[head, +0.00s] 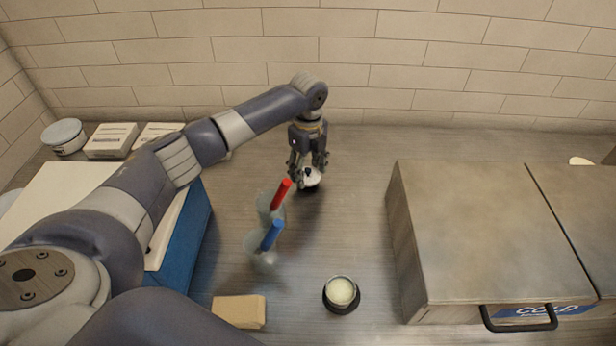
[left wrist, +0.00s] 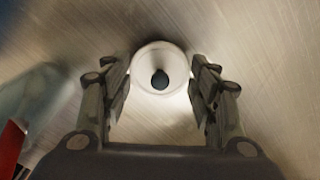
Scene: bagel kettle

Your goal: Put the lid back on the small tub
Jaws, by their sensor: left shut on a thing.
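The small tub (head: 341,290) stands uncovered on the counter at the lower middle of the head view, pale stuff inside and a dark ring around its base. The lid (head: 313,180) is a pale disc with a dark knob, farther back on the counter side. It also shows in the left wrist view (left wrist: 147,57), between the fingers. My left gripper (head: 309,168) points down and is shut on the lid, well behind the tub. I cannot tell whether the lid touches the counter. My right gripper is out of view.
Two clear objects with a red stick-like part (head: 283,192) and a blue one (head: 272,234) stand between my left arm and the tub. A tan block (head: 239,311) lies left of the tub. A large cabinet (head: 470,230) with a black handle fills the right. Counter right of the gripper is clear.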

